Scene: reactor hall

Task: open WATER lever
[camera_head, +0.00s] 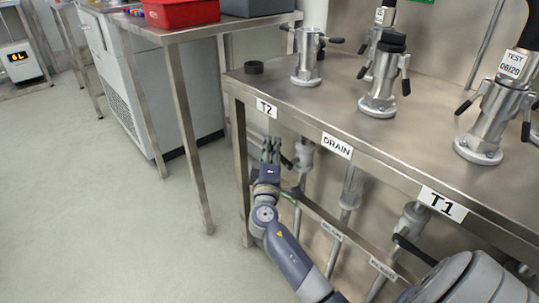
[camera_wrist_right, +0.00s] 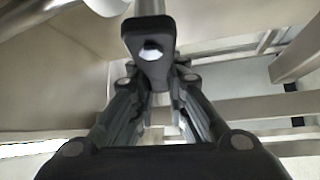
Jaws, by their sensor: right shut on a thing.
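My right gripper (camera_head: 271,152) is under the front edge of the steel bench, below the T2 sign, at the leftmost valve (camera_head: 304,154). A short black lever (camera_head: 287,162) shows beside its fingers. In the right wrist view a dark lever with a bright bolt (camera_wrist_right: 151,52) lies at the fingers of the gripper (camera_wrist_right: 158,100), which is shut on it. The gripper partly hides the lever in the head view. No WATER label is readable; the small signs on the lower rail (camera_head: 331,231) are too small to read. My left gripper is not in view.
The steel bench (camera_head: 400,150) carries several metal reactor fittings and a black ring (camera_head: 253,67). Pipes with other valves (camera_head: 350,195) hang below, beside a DRAIN sign (camera_head: 337,146). A side table (camera_head: 190,33) with a red bin (camera_head: 182,12) stands left. The floor at left is clear.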

